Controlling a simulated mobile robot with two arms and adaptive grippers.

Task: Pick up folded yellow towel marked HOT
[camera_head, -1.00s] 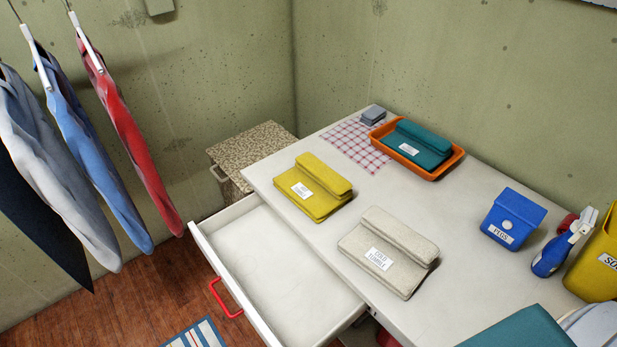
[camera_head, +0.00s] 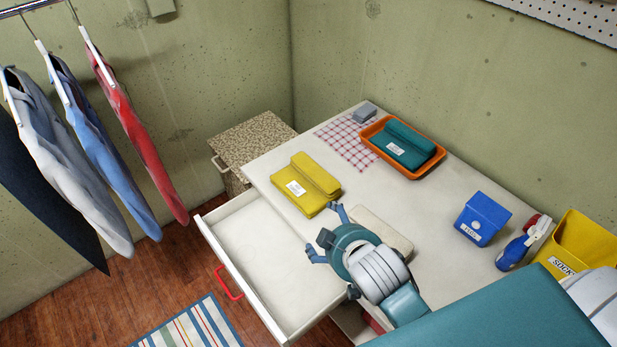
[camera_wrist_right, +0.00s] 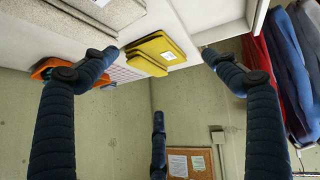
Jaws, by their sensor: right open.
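The folded yellow towel (camera_head: 306,184) lies on the white table near its left edge, with a white label whose text is too small to read. It also shows in the right wrist view (camera_wrist_right: 155,50), beyond and between the finger tips. My right gripper (camera_head: 327,234) is open and empty, just in front of the yellow towel and apart from it. It covers part of a folded beige towel (camera_head: 384,228). The fingers are spread wide in the right wrist view (camera_wrist_right: 155,54). My left gripper is not in view.
An open, empty white drawer (camera_head: 262,248) with a red handle juts out on the left. Behind the towel are a checked cloth (camera_head: 345,146) and an orange tray (camera_head: 440,158) holding a teal towel (camera_head: 408,143). A blue box (camera_head: 482,218) stands right.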

